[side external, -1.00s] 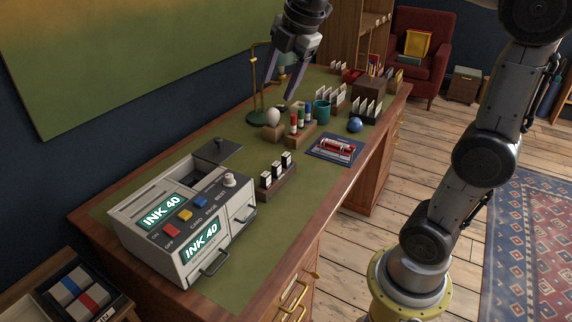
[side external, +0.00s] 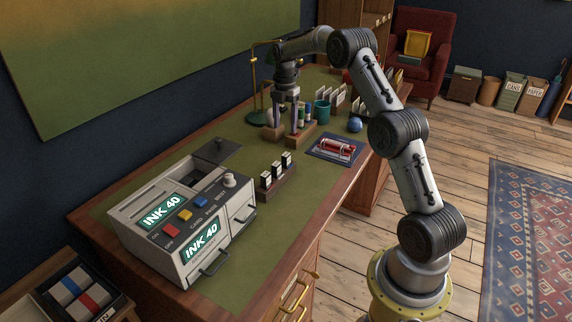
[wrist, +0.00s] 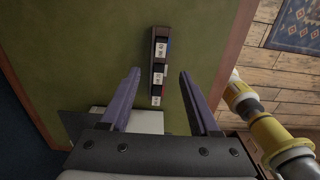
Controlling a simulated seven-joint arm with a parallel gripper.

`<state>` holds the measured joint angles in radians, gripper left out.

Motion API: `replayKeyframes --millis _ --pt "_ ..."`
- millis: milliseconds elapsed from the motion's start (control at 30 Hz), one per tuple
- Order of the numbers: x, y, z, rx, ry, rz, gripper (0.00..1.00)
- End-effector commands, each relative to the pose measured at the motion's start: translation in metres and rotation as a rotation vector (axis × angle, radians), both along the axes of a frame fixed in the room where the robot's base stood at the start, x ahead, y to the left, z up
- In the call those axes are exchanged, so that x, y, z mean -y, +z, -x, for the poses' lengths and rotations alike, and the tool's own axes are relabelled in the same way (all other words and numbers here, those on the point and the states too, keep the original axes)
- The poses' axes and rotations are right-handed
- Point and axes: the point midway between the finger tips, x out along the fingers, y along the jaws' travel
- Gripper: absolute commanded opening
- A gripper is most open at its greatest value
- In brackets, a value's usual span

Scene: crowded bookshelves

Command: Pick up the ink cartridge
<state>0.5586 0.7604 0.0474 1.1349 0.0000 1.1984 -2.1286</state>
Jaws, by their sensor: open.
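Three small black-and-white blocks (side external: 276,170), which look like ink cartridges, stand in a wooden rack (side external: 283,185) next to the grey INK 40 machine (side external: 190,220). The wrist view shows the rack (wrist: 154,88) from above with the blocks (wrist: 159,75) in a row, between and beyond my fingers in the picture. My gripper (side external: 286,130) points down over the desk behind the rack, near the egg and the coloured tubes. Its two fingers (wrist: 160,72) are spread wide and nothing is between them. I cannot tell which block is meant.
Red, green and blue tubes (side external: 301,112) in a wooden holder, a teal cup (side external: 321,110), a blue ball (side external: 355,125) and a red item on a blue mat (side external: 337,147) stand near my gripper. The green desk top (side external: 262,245) is clear in front of the machine.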

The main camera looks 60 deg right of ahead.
Motion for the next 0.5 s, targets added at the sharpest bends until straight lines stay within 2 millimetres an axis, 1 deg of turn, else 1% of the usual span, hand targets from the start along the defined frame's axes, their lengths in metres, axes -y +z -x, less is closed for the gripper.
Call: replayKeyframes --millis 33,100,300,400,500 --pt "-0.001 -0.010 0.001 -0.004 0.000 -0.003 0.62" --pt "-0.001 -0.023 0.001 -0.005 0.001 -0.003 0.62" --pt "-0.001 -0.059 0.000 -0.003 0.001 -0.002 0.62" --pt "-0.001 -0.070 0.000 -0.003 0.001 -0.002 0.62" --pt "-0.001 -0.075 0.001 -0.002 0.001 -0.001 0.62"
